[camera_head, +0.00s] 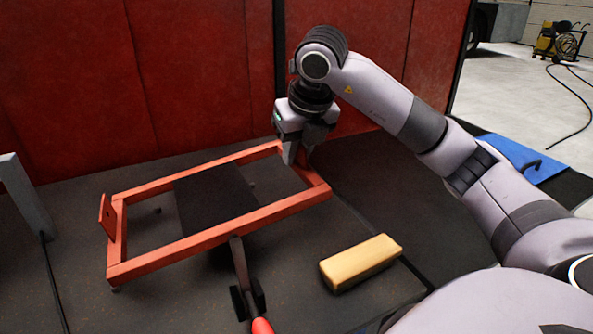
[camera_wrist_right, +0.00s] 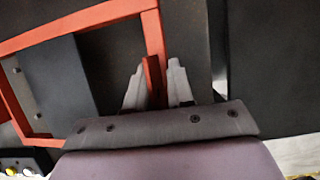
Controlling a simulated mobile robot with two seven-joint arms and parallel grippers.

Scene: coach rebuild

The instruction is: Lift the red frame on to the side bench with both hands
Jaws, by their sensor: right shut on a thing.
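The red frame (camera_head: 190,241) is a rectangular open frame with a small upright tab at its left end. It sits low over a dark grey surface (camera_head: 180,305). My right gripper (camera_head: 298,158) comes down from above at the frame's far right corner and is shut on its right end bar. In the right wrist view, the fingers (camera_wrist_right: 156,88) stand on either side of the red bar of the frame (camera_wrist_right: 152,38). My left gripper is not in view. I cannot tell which surface is the side bench.
A dark plate (camera_head: 215,195) shows inside the frame's outline. A tool with a red handle (camera_head: 262,325) lies against the near bar. A yellow block (camera_head: 360,262) lies at the near right. Red padded panels (camera_head: 190,75) rise behind. A grey post (camera_head: 25,200) stands at left.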

